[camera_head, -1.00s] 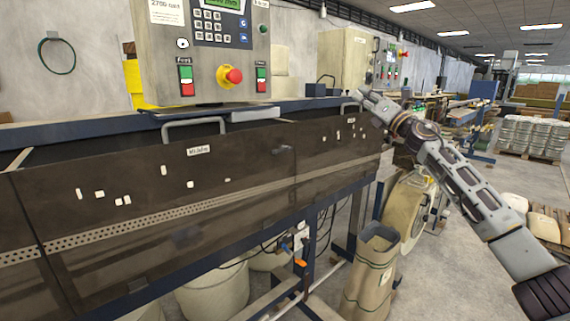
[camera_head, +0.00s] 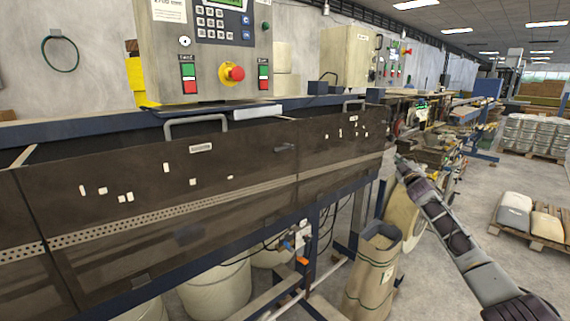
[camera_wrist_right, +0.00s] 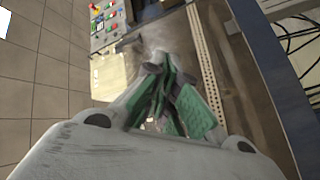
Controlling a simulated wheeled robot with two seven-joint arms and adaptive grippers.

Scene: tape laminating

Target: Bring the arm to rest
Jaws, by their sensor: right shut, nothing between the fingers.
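My right arm comes in from the lower right of the head view. Its gripper (camera_head: 400,160) is just right of the machine's far end, in front of the tape reel area, and appears clear of the machine. In the right wrist view the gripper's fingers (camera_wrist_right: 172,100) with green pads are closed together, with nothing between them. My left gripper is not in view.
The long laminating machine with dark covers (camera_head: 225,215) and handles fills the left. A control panel (camera_head: 210,45) with a red emergency button stands above it. A brown paper bin (camera_head: 372,275) stands on the floor. Pallets with sacks (camera_head: 530,220) are at the right.

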